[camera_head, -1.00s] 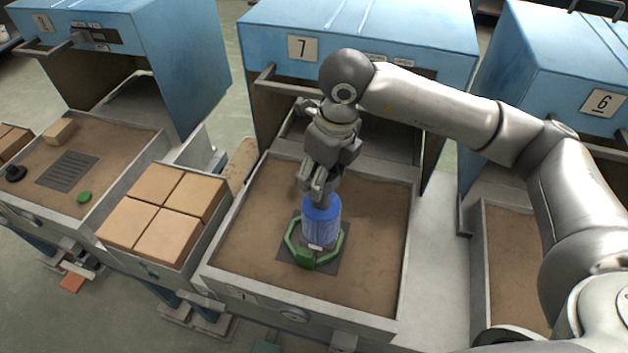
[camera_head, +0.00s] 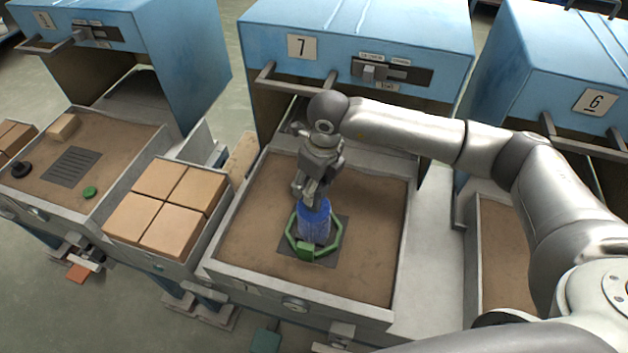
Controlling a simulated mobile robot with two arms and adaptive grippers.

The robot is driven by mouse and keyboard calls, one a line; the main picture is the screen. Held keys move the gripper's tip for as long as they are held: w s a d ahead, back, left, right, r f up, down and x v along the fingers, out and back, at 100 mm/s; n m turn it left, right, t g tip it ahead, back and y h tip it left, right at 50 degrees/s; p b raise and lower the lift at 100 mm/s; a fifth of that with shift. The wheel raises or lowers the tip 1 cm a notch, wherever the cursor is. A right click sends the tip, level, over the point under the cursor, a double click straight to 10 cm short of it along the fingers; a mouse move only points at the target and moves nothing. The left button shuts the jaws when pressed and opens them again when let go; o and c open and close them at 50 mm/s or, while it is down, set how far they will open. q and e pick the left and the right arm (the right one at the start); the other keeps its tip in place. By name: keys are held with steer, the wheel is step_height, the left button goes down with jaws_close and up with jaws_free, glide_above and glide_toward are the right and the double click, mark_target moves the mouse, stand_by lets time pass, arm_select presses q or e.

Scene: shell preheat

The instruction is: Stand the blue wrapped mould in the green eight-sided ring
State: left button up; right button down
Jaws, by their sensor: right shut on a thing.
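The blue wrapped mould (camera_head: 314,224) stands about upright inside the outline of the green eight-sided ring (camera_head: 333,240). The ring lies on a dark square plate (camera_head: 325,259) in the sandy tray in front of oven 7. The mould's lower end is partly hidden behind the ring's near side, so I cannot tell whether it rests on the plate. My right gripper (camera_head: 311,201) comes down from above and is shut on the top of the mould. My left gripper is not in view.
Oven 7 (camera_head: 340,35) stands behind the tray, whose raised pale rim (camera_head: 400,250) surrounds the sand. Tan blocks (camera_head: 165,210) fill a box to the left. Oven 6 (camera_head: 560,60) is at the right. The sand around the plate is clear.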

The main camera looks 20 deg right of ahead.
steer(key=shift+f+b, duration=0.35)
steer(key=shift+b, duration=0.1)
steer(key=c, duration=0.5)
jaws_free()
steer(key=shift+r, duration=0.1)
steer(key=shift+c, duration=0.2)
steer(key=shift+r+p, duration=0.45)
steer(key=shift+p, duration=0.2)
step_height(320, 180, up, 12)
steer(key=s+b, duration=0.1)
steer(key=b, duration=0.3)
steer(key=shift+s+d+f, duration=0.2)
steer(key=shift+s+d, duration=0.1)
steer(key=shift+d, duration=0.15)
